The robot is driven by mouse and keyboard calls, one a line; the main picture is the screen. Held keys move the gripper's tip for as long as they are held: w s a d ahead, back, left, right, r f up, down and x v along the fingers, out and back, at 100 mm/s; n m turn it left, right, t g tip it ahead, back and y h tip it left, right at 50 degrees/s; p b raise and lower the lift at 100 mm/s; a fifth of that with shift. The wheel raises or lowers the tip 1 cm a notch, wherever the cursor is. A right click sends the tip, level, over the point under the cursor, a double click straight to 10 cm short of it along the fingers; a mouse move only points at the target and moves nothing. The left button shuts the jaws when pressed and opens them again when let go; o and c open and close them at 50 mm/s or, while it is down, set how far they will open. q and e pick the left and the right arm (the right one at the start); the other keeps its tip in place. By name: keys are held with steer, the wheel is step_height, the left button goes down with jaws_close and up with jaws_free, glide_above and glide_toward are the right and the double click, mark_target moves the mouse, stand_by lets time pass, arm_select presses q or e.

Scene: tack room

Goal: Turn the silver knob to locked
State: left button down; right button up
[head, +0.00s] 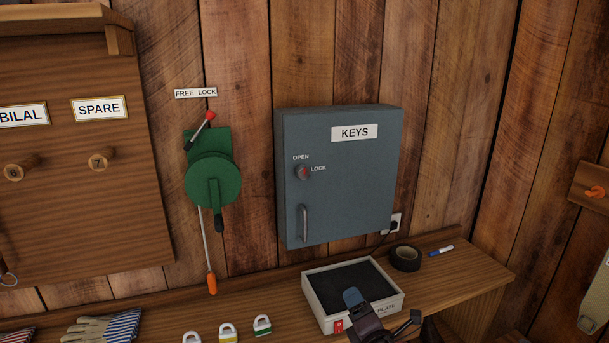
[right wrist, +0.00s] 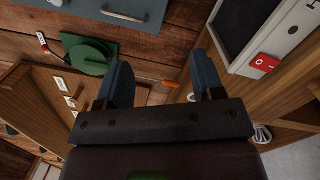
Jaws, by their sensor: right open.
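The silver knob (head: 302,173) sits on the front of a grey-blue key cabinet (head: 345,205) on the wall in the head view. It bears a red mark. The word OPEN stands above it and LOCK to its right; which one it points to is too small to tell. My right gripper (head: 384,307) is open and empty, low in front of the bench, below and to the right of the knob and well apart from it. In the right wrist view its two fingers (right wrist: 164,72) are spread. The knob does not show there. My left gripper is out of view.
A tray (head: 312,301) with a red switch is close to my right gripper. Black tape (head: 405,258), a blue marker (head: 441,250) and padlocks (head: 228,333) lie on the bench. A green winch (head: 213,180) hangs left of the cabinet. The cabinet has a handle (head: 304,222) below the knob.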

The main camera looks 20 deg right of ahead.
mark_target(305, 175)
steer(key=w+a+r+n+t+y, duration=0.1)
steer(key=w+r+n, duration=0.4)
steer(key=w+r, duration=0.2)
steer(key=w+a+r+n+t+y, duration=0.1)
steer(key=w+a+r+n, duration=0.1)
steer(key=w+r+n, duration=0.4)
steer(key=w+a+r+n+t+y, duration=0.1)
steer(key=w+a+r+n+y, duration=0.1)
steer(key=w+r+n, duration=0.4)
steer(key=shift+w+r, duration=0.45)
steer(key=shift+r, duration=0.45)
steer(key=shift+w+r, duration=0.45)
steer(key=shift+r, duration=0.4)
steer(key=shift+w+r, duration=0.25)
steer(key=shift+w, duration=0.3)
steer(key=shift+w+r, duration=0.15)
steer(key=shift+w, duration=0.1)
steer(key=c, duration=0.9)
steer(key=shift+a, duration=0.1)
